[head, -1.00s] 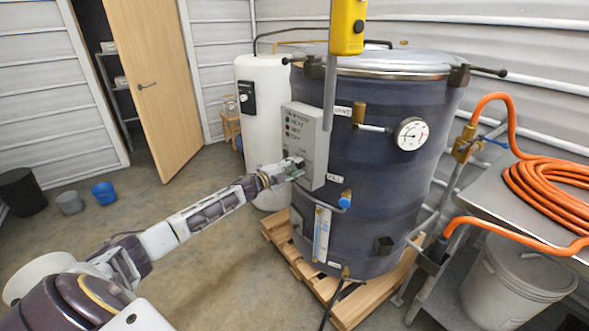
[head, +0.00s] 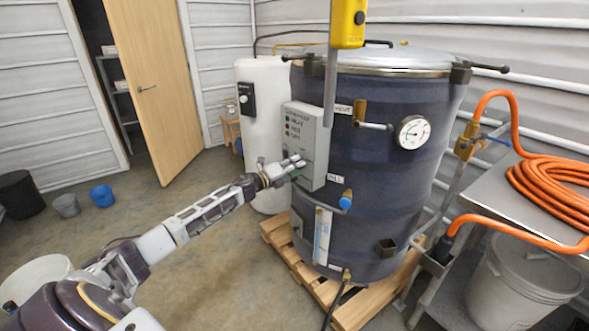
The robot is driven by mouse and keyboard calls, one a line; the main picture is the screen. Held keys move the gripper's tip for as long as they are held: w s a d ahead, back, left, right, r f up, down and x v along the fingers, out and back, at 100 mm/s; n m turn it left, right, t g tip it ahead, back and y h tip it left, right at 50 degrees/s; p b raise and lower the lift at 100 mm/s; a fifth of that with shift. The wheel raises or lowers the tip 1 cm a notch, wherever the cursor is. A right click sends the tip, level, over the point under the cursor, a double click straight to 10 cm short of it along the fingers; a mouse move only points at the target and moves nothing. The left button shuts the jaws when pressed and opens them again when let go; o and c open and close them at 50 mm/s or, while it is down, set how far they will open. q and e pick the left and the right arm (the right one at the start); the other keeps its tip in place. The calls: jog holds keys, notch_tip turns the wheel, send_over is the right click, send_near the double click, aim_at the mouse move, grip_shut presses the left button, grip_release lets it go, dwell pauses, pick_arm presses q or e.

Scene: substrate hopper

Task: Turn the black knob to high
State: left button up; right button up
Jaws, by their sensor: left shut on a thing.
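The grey control box (head: 311,137) is mounted on the front left of the dark blue drum (head: 385,190). It has a column of small lights with labels too small to read. My left gripper (head: 297,166) comes in from the lower left and is at the lower front of this box, shut on the black knob. The fingers cover the knob, so its pointer and setting cannot be seen. My right gripper is not in view.
The drum stands on a wooden pallet (head: 350,308). A white tank (head: 262,137) stands behind it to the left. A yellow device (head: 348,24) on a grey rod hangs in front of the drum's rim. Orange hose (head: 552,188) lies on the metal table at right.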

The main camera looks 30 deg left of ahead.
pick_arm(q)
jog(key=shift+f, duration=0.1)
dwell(0.3)
jog(key=o, duration=1)
jog(key=shift+o, duration=0.2)
jog(key=shift+s, duration=0.1)
jog(key=shift+s, duration=0.1)
jog(key=v, duration=1.1)
jog(key=shift+s, duration=0.3)
dwell(0.5)
jog(key=shift+a, duration=0.1)
dwell(0.7)
